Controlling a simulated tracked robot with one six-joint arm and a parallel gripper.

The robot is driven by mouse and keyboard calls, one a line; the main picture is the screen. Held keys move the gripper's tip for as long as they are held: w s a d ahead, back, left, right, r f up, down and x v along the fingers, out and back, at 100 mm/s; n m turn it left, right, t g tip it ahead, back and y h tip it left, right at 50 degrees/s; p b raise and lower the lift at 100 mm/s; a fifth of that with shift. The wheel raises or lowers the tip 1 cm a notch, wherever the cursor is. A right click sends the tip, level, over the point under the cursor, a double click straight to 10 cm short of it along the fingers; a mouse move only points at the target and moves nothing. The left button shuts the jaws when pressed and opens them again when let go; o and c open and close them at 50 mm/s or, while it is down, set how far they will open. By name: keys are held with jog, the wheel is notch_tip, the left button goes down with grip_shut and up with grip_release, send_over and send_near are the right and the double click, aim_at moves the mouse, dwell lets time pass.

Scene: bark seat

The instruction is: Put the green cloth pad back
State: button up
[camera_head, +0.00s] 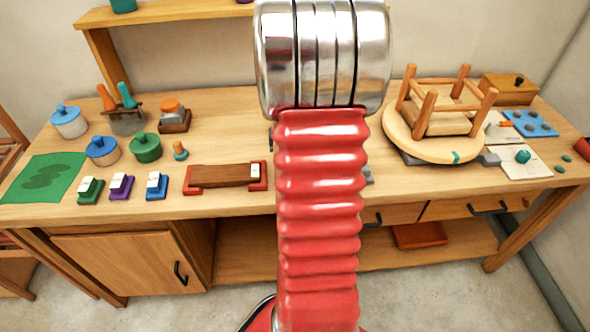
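A flat green cloth (45,177) with darker green patches lies at the left end of the wooden bench (230,205). Smaller green pieces are at the right: a rounded one (523,156) on a pale sheet, and small ones (559,169) near the bench's right edge. I cannot tell from this view which of these is the pad. My gripper is out of view; my red ribbed arm and its silver joint fill the middle and hide part of the bench.
An upturned stool (433,138) stands at the right. Lidded pots (146,147), small blocks (90,190) and a brown bar in a red holder (225,176) occupy the left half. A wooden box (510,88) and blue tray (530,123) are at the back right.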

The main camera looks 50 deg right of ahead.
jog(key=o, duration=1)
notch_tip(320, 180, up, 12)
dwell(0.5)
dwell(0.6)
